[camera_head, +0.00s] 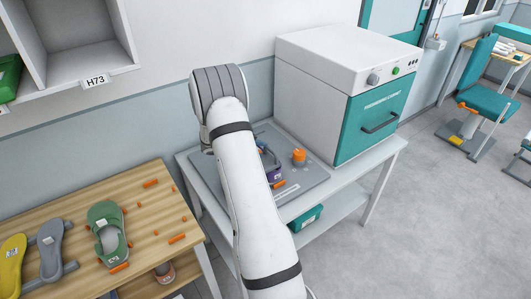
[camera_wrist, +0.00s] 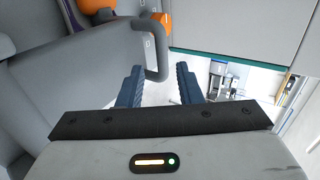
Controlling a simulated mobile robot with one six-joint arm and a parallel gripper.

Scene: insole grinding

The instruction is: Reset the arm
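My arm, white with dark bands, rises in the middle of the head view and bends away over the grey table. Its end and my gripper are hidden behind the arm there. In the wrist view my gripper (camera_wrist: 158,88) shows two dark blue ridged fingers set apart, with a gap between them. No held object shows between the fingers. A grey curved bar with orange parts (camera_wrist: 158,45) shows just beyond the fingers; I cannot tell whether it touches them.
A white and teal cabinet (camera_head: 345,85) stands on the grey table (camera_head: 345,172), beside an orange-topped item (camera_head: 299,155). A wooden table (camera_head: 150,215) at left holds a green insole piece (camera_head: 108,232), a grey one (camera_head: 50,247) and a yellow one (camera_head: 12,262). A shelf (camera_head: 85,62) hangs upper left.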

